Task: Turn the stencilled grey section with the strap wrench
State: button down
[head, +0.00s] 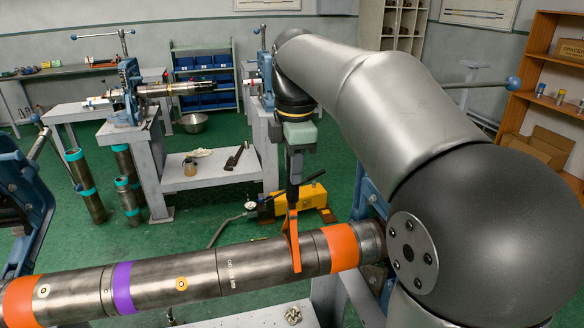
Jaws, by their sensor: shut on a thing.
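A long pipe string lies across the front, clamped at both ends in blue vises. My gripper (295,150) is above and behind this section, shut on the dark upright handle of the strap wrench (293,190). The wrench's orange strap (296,250) hangs down over the near face of the stencilled section, near its right end. The strap's far side and the pipe's underside are hidden.
A purple band (123,287) and another orange band (22,301) mark the pipe further left. A yellow pump (302,200) with a hose stands on the floor behind. Grey benches (215,172) with another vised pipe stand further back. My arm covers the right side.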

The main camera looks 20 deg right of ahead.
jog(key=s+b, duration=0.1)
jog(key=s+f+t+b, duration=0.1)
jog(key=s+b, duration=0.1)
dwell(0.4)
dwell(0.4)
jog(key=shift+t, duration=0.9)
jog(key=shift+s+f+b, duration=0.3)
jog(key=shift+s+b, duration=0.75)
jog(key=shift+b, duration=0.55)
jog(key=shift+s+f+b, duration=0.25)
jog(key=shift+s+b, duration=0.8)
jog(key=shift+b, duration=0.5)
jog(key=shift+s+f, duration=0.1)
